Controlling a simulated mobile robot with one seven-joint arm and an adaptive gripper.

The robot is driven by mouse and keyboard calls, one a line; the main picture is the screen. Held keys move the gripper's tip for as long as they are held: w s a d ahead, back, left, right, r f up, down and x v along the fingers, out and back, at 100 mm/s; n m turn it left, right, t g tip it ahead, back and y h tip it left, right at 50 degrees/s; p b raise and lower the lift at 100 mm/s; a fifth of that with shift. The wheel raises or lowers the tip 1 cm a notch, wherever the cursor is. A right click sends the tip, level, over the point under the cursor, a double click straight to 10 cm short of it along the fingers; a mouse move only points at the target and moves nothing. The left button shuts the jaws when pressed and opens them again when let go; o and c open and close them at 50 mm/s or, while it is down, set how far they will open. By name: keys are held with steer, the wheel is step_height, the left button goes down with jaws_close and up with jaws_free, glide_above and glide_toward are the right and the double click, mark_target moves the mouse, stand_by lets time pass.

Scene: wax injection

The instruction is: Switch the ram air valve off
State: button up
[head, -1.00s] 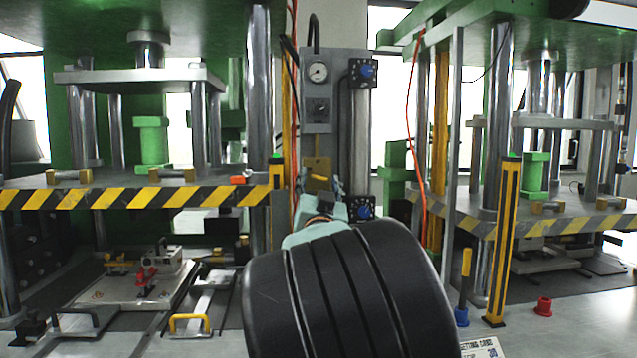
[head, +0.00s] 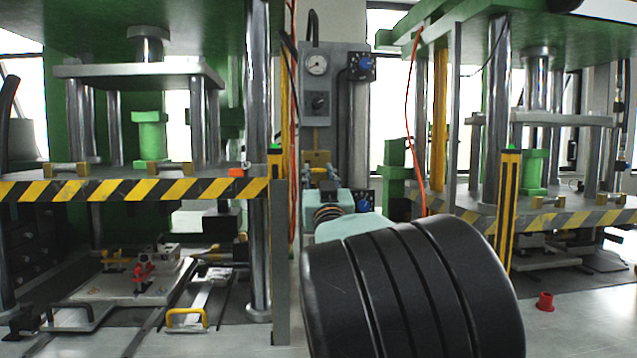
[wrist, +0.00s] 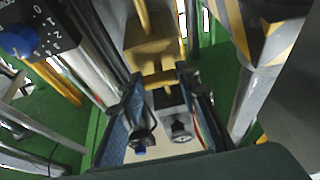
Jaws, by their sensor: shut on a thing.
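The ram air valve appears to be the brass valve (head: 317,158) low on the grey panel column in the head view. Its brass body also shows in the wrist view (wrist: 153,52), upper middle. A short yellow lever (wrist: 160,77) lies crosswise in front of the body, between my fingertips. My gripper (wrist: 159,82) is shut on this lever, one blue-padded finger on each side. In the head view my gripper (head: 323,187) is just below the valve body, partly hidden by my own wrist. The lever's exact angle is hard to read there.
Above the valve are a pressure gauge (head: 317,65) and a dark selector knob (head: 319,102). Blue-knobbed dials (head: 361,67) sit to the right. A press with a striped edge (head: 130,190) stands left. An orange hose (head: 411,130) hangs at right.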

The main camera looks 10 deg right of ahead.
steer(key=o, duration=1.2)
steer(key=shift+c, duration=0.2)
steer(key=v, duration=1.2)
steer(key=shift+s, duration=0.1)
